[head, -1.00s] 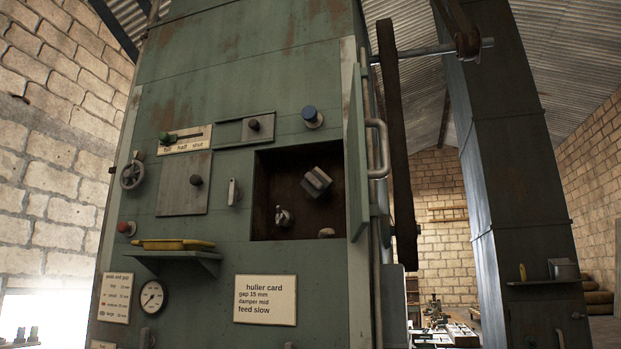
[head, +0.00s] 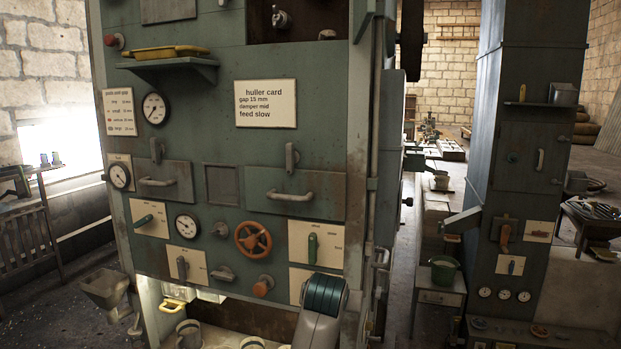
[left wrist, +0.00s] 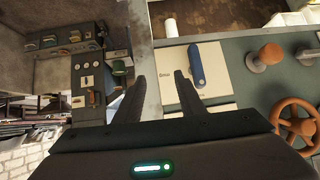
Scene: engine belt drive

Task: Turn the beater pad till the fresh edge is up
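The beater pad is not visible now; the head view cuts off the upper part of the dark recess (head: 345,12) in the green huller (head: 225,75). Only the recess's bottom shows, with a small metal clamp-like knob (head: 281,18) and part of a rounded piece (head: 327,34). My left gripper (left wrist: 162,82) is open and empty in the left wrist view, its two dark fingers apart in front of the huller's lower panel. A blue lever (left wrist: 196,66) lies just beyond the right finger; I cannot tell whether they touch. My right gripper is in neither view.
An orange handwheel (head: 253,239), a red-orange knob (head: 263,286) and drawer handles (head: 293,196) stick out of the huller front. A shelf (head: 168,66) with a yellow tray juts out at upper left. A second green machine (head: 525,150) stands at right, beyond a gap.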

